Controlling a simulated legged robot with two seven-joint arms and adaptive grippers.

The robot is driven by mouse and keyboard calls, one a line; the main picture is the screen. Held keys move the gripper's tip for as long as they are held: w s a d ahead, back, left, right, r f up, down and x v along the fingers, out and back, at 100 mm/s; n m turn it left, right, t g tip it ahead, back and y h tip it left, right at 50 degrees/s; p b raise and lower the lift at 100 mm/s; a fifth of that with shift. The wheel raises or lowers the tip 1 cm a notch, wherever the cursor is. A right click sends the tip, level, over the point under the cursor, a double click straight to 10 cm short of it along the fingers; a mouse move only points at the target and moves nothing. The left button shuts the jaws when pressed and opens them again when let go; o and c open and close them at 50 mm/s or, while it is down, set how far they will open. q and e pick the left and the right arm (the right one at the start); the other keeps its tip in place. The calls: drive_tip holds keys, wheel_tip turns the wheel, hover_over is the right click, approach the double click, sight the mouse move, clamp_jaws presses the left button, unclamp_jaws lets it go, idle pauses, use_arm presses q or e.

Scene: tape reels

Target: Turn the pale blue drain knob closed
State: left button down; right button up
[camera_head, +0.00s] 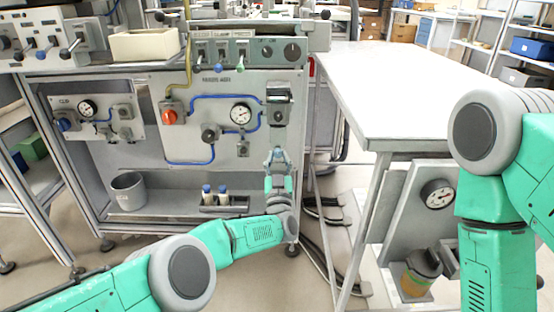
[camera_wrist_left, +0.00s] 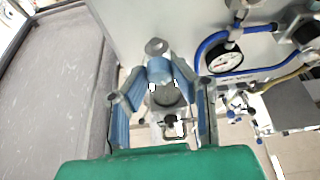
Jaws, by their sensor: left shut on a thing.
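The pale blue drain knob (camera_wrist_left: 159,70) shows in the left wrist view as a short rounded piece between the blue finger pads. My left gripper (camera_head: 277,156) is shut on it, below the dark and grey unit (camera_head: 279,105) at the right of the panel. In the left wrist view my left gripper (camera_wrist_left: 162,92) has a finger on each side of the knob. In the head view the fingers hide most of the knob, and its turn angle cannot be told. My right arm stands at the right of the head view, its gripper out of frame.
The panel carries a gauge (camera_head: 241,113), blue tubing and an orange-red knob (camera_head: 169,117). A grey cup (camera_head: 128,190) and small blue-capped bottles (camera_head: 222,194) stand on the shelf below.

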use_arm(q)
drive_tip(key=shift+s+d+f, duration=0.15)
drive_tip(key=shift+d+f, duration=0.05)
drive_tip(key=shift+d, duration=0.15)
drive_tip(key=c, duration=1.4)
unclamp_jaws()
drive_tip(key=shift+o, duration=0.3)
drive_tip(key=shift+a, duration=0.2)
drive_tip(key=v, duration=1.1)
drive_tip(key=shift+s, duration=0.4)
drive_tip(key=shift+d+f, duration=0.1)
drive_tip(key=shift+f, duration=0.15)
